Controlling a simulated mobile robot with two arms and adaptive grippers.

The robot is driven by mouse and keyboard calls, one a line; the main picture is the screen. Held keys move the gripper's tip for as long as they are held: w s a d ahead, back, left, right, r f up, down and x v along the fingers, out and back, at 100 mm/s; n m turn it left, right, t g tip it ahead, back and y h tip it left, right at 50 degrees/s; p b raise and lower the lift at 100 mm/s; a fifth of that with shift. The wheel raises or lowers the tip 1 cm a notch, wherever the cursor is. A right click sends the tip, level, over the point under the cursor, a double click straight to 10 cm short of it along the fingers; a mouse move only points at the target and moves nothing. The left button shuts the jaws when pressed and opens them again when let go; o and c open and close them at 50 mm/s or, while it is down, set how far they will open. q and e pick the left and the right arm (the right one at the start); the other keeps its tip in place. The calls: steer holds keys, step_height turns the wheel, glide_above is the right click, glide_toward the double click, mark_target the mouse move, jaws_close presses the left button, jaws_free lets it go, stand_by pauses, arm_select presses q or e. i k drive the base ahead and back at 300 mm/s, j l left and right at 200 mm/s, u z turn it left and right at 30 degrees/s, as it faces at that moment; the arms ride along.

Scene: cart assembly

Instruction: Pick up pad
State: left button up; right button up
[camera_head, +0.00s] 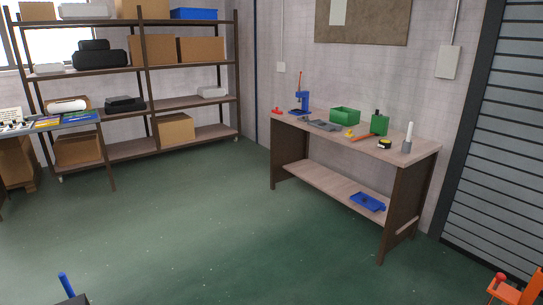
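I cannot tell for sure which thing is the pad. A flat grey piece (323,125) lies on top of the wooden workbench (352,144), near its left half. A flat blue tray-like piece (367,202) lies on the bench's lower shelf, toward the right end. Neither of my grippers shows in the head view, and nothing is seen touching these pieces.
The bench top also holds a blue press-like tool (302,101), a green bin (345,116), a green block (379,124) and a tape measure (385,144). A loaded shelf rack (148,90) stands along the back wall. Green floor (200,225) lies clear. An orange object (516,291) shows lower right.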

mark_target(350, 136)
steer(key=i+j, duration=0.1)
steer(key=i, duration=0.85)
steer(key=i+z, duration=0.1)
steer(key=i, duration=0.85)
